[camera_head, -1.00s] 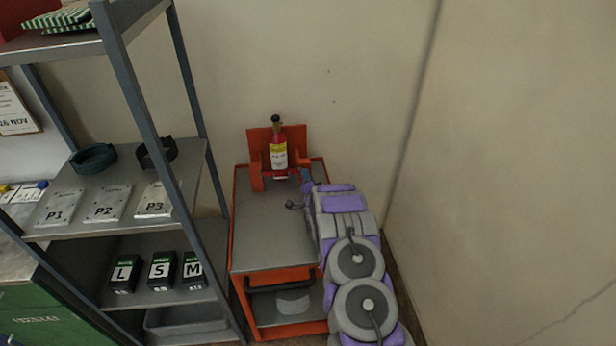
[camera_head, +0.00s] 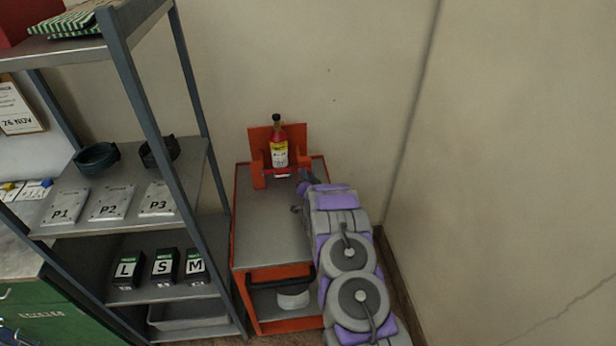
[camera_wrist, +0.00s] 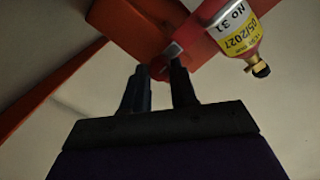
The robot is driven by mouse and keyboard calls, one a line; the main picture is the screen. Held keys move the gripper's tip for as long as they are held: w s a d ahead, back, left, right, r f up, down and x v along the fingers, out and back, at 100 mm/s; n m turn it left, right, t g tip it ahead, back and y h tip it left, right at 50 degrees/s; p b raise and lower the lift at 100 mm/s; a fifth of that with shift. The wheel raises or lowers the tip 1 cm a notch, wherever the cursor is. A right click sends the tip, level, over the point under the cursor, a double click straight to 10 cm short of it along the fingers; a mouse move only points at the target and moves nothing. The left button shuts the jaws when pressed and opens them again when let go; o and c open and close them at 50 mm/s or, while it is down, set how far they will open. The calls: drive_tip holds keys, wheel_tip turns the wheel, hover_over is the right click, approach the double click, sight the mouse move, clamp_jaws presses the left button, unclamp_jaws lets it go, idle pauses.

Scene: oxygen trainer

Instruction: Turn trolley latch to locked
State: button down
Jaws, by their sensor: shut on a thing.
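The orange trolley (camera_head: 240,215) stands against the wall with a grey top. A red cylinder with a yellow label (camera_head: 279,152) stands upright in the orange holder (camera_head: 258,165) at its back; the cylinder also shows in the wrist view (camera_wrist: 232,22). My gripper (camera_head: 303,183) is at the right of the holder, mostly hidden by my arm in the head view. In the wrist view my gripper (camera_wrist: 158,72) has its dark fingertips closed on a small red part, seemingly the latch (camera_wrist: 159,68), beside the orange holder. The latch's exact angle is hard to tell.
A metal shelf (camera_head: 120,215) with plates P1, P2, P3 and boxes L, S, M stands close on the left. A black trolley handle (camera_head: 280,283) is at the front. A bare wall is on the right.

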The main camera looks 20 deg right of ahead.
drive_tip(key=shift+s+a+f, duration=0.15)
drive_tip(key=shift+f, duration=0.35)
drive_tip(key=c, duration=1.1)
unclamp_jaws()
drive_tip(key=shift+o, duration=1.1)
drive_tip(key=shift+r, duration=0.3)
drive_tip(key=p+v, duration=0.2)
drive_tip(key=v, duration=1.5)
drive_tip(key=shift+r, duration=0.1)
